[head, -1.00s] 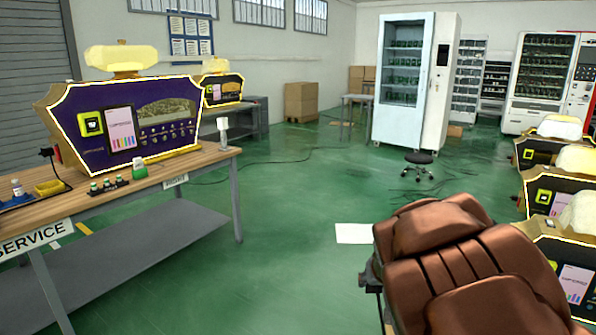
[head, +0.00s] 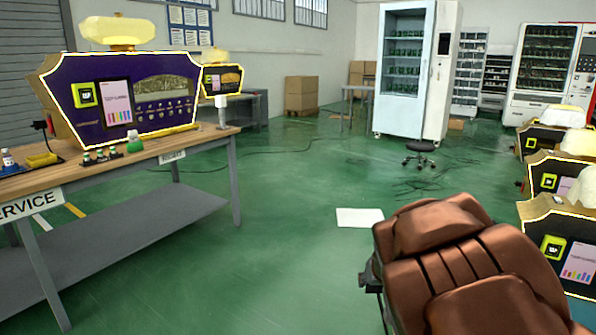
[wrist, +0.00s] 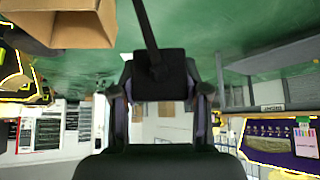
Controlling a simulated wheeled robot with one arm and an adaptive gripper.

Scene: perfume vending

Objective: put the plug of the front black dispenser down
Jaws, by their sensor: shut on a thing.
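In the wrist view, which looks upside down, my gripper (wrist: 160,92) is shut on a black plug (wrist: 158,75). The plug is block-shaped, and a black cable runs from it to the picture's top edge. Its far side is hidden. In the head view the front black dispenser (head: 560,255) stands at the lower right, with gold trim, a yellow-green panel and a pink screen. Its right part is cut off by the frame edge. My gripper and the plug cannot be made out in the head view.
A wooden service bench (head: 100,180) at left carries a purple dispenser (head: 125,100) and small bottles. Two more black dispensers (head: 550,178) stand behind the front one. A cardboard box (wrist: 70,25) shows in the wrist view.

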